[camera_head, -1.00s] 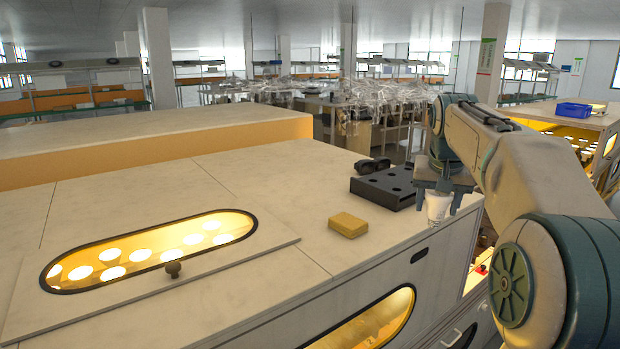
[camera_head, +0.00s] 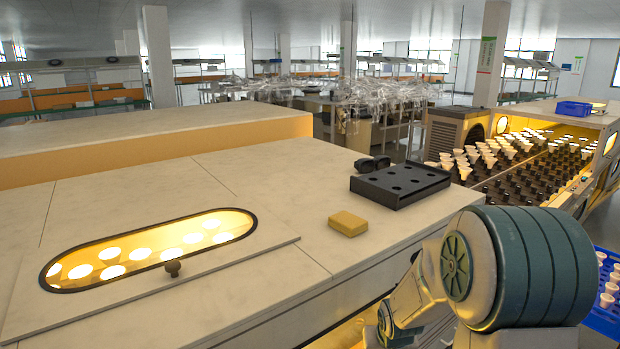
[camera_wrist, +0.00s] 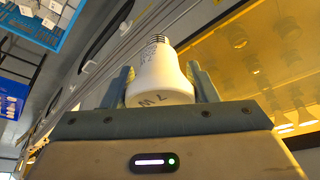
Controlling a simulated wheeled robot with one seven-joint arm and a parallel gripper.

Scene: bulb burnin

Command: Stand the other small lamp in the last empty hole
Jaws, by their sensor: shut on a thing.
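In the wrist view my gripper (camera_wrist: 160,70) is shut on a white lamp (camera_wrist: 160,87), one finger on each side of its body. The lamp's metal screw base points away from the palm, and dark printed marks show on its white body. In the head view a black block with several round holes (camera_head: 400,186) lies on the cabinet top near its right end. Its holes look dark, with no lamp seen standing in them. In the head view my arm reaches down at the bottom right, and my gripper and the lamp are hidden there.
A yellow sponge (camera_head: 348,223) lies before the block, and a dark object (camera_head: 373,164) sits behind it. A lit oval window (camera_head: 150,250) is in a knobbed lid at left. A blue crate (camera_head: 608,305) holds white pieces at right. A rack of lamps (camera_head: 500,150) stands behind.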

